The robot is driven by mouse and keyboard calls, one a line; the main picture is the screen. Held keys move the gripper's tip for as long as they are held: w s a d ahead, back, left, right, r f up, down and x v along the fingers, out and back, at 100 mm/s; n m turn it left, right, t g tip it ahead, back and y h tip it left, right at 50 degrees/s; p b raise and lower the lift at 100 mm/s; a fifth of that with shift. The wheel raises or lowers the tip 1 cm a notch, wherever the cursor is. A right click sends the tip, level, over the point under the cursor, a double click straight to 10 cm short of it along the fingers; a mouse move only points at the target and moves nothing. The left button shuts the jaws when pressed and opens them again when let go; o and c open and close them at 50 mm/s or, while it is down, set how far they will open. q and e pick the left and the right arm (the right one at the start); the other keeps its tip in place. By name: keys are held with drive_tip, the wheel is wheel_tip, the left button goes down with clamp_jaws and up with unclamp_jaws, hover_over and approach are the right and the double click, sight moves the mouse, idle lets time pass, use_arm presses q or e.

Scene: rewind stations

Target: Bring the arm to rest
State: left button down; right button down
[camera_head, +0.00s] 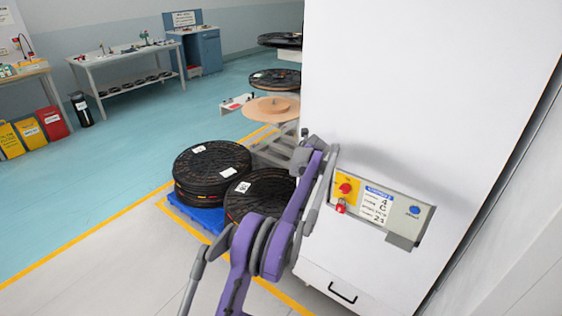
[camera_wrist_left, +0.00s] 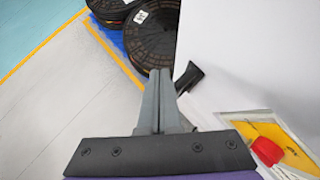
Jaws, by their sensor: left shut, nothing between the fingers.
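My left arm (camera_head: 288,225), purple and grey, rises from the bottom of the head view in front of a tall white cabinet (camera_head: 420,90). Its gripper is hard to make out there. In the left wrist view my left gripper (camera_wrist_left: 158,75) is shut with nothing between its fingers, apart from the cabinet. The control panel (camera_head: 375,208) has a red knob on a yellow plate, a label and a blue button. In the wrist view the red knob (camera_wrist_left: 266,150) lies right of the gripper. My right gripper is not in view.
Black reels (camera_head: 208,163) lie stacked on a blue pallet (camera_head: 205,216) left of the cabinet. A black drawer handle (camera_head: 342,293) is low on the cabinet. A workbench (camera_head: 128,62) and coloured bins (camera_head: 30,132) stand farther off. The floor at left is clear.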

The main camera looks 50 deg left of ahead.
use_arm(q)
drive_tip(key=s+d+r, duration=0.1)
drive_tip(key=s+r, duration=0.5)
drive_tip(key=shift+d+b, duration=0.15)
drive_tip(key=shift+b, duration=0.25)
drive_tip(key=s+d+n+h, duration=0.1)
drive_tip(key=s+d+n, duration=0.3)
drive_tip(key=d, duration=0.5)
drive_tip(key=s+d+n+t+h, duration=0.15)
drive_tip(key=s+d+n, duration=0.25)
drive_tip(key=d, duration=0.5)
drive_tip(key=s+d+n+h, duration=0.1)
drive_tip(key=s+d+n, duration=0.25)
drive_tip(key=d, duration=0.55)
drive_tip(key=s+d+f+n+h, duration=0.2)
drive_tip(key=s+d+f+n, duration=0.4)
drive_tip(key=s+d, duration=0.2)
drive_tip(key=s+d+f+n+h, duration=0.2)
drive_tip(key=s+d+f+n, duration=0.4)
drive_tip(key=s, duration=0.6)
drive_tip(key=d, duration=0.2)
drive_tip(key=shift+d+f, duration=0.3)
drive_tip(key=shift+d, duration=0.05)
